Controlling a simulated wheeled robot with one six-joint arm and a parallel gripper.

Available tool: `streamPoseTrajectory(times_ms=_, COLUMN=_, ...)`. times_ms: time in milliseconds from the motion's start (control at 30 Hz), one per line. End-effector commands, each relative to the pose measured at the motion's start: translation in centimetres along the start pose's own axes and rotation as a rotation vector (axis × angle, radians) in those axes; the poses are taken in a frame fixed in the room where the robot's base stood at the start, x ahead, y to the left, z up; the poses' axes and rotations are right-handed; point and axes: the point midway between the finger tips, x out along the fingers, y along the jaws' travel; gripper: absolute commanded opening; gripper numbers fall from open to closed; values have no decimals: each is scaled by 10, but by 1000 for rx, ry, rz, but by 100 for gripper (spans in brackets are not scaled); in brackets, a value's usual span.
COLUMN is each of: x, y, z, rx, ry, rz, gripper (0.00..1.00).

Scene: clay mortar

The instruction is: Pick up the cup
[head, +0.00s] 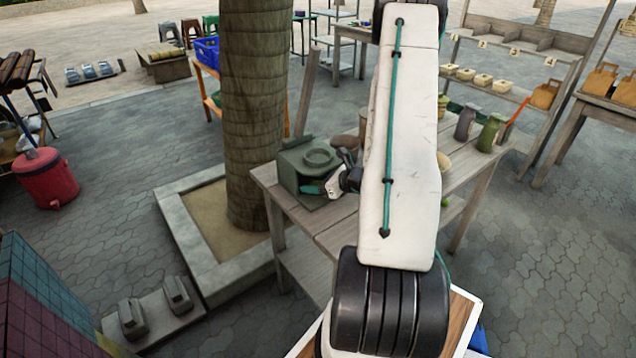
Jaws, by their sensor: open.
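No single thing is clearly the cup. A grey cup-like vessel (465,123) and a green cup-like vessel (490,133) stand upright at the right end of the wooden table (335,240). My gripper (322,187) is small in view, at the table's left end beside a grey-green block with a round ring on top (300,168). It is open, and I see nothing held between its fingers. It is well to the left of both vessels. My white arm crosses the picture and hides the middle of the table.
A palm trunk (252,110) in a square stone planter (185,225) stands close left of the table. A brown rounded thing (345,143) lies behind the block. Shelves with several pale tubs (482,80) stand at the back right. Paving at the right (560,260) is clear.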

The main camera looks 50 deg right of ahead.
Motion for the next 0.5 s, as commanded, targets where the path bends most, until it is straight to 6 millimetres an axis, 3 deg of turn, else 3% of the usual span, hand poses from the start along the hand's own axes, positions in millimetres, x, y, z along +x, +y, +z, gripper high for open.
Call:
streamPoseTrajectory(times_ms=167, x=0, y=0, z=0, rx=0, ry=0, rz=0, gripper=67)
streamPoseTrajectory(times_ms=300, x=0, y=0, z=0, rx=0, ry=0, rz=0, gripper=33)
streamPoseTrajectory(times_ms=500, x=0, y=0, z=0, rx=0, ry=0, rz=0, gripper=33)
